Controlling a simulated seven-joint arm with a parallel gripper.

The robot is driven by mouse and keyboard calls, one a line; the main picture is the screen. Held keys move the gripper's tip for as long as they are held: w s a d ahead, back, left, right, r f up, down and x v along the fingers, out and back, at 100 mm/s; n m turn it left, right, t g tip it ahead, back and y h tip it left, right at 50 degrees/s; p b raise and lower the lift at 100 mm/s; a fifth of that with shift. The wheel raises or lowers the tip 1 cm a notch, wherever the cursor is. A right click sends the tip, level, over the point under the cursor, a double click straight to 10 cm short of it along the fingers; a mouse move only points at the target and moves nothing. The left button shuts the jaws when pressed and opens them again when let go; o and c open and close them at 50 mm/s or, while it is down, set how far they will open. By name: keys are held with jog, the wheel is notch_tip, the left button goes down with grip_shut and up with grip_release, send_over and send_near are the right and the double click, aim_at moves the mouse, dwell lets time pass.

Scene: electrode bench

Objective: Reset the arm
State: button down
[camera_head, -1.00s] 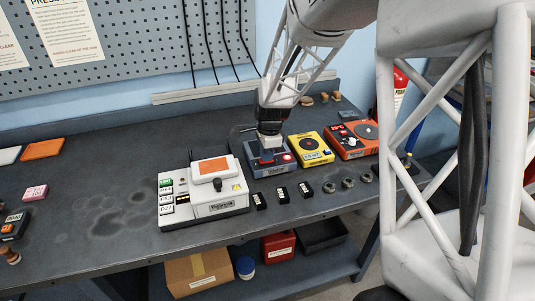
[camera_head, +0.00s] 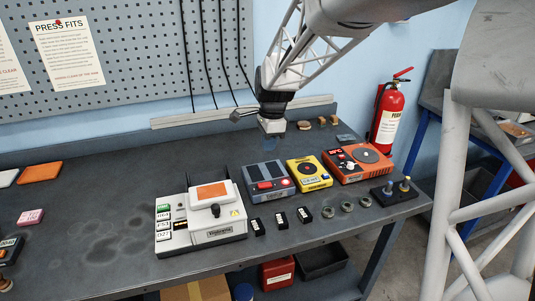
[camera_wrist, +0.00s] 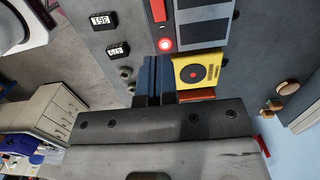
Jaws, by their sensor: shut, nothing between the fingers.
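My gripper (camera_head: 271,130) hangs in the air above and behind the row of boxes on the bench, fingers pointing down. It is shut and empty. In the wrist view its dark blue fingers (camera_wrist: 155,78) lie together. Below it is a blue-grey box (camera_head: 267,181) with dark panels and a red bar; in the wrist view a small red lamp (camera_wrist: 165,44) glows beside the bar. My gripper is clear of this box. A yellow box (camera_head: 309,174) with a dark disc and an orange-red box (camera_head: 357,163) with a grey disc stand to its right.
A white instrument (camera_head: 210,225) with an orange screen stands front left. Small black blocks (camera_head: 280,221) and metal rings (camera_head: 347,207) line the front. A black stand (camera_head: 402,194) sits at the right edge. A fire extinguisher (camera_head: 387,120) hangs behind. The left middle bench is mostly clear.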

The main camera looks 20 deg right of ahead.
jog(key=shift+r, duration=0.4)
jog(key=s+a+r+n+t, duration=0.1)
jog(key=s+a+r+n, duration=0.1)
jog(key=s+n, duration=0.7)
jog(key=s+a+r+n+t+h, duration=0.1)
jog(key=s+n, duration=0.7)
jog(key=s, duration=1.5)
jog(key=shift+s+a+r+n+t, duration=0.15)
jog(key=shift+a+r+n+t, duration=0.2)
jog(key=shift+a, duration=0.4)
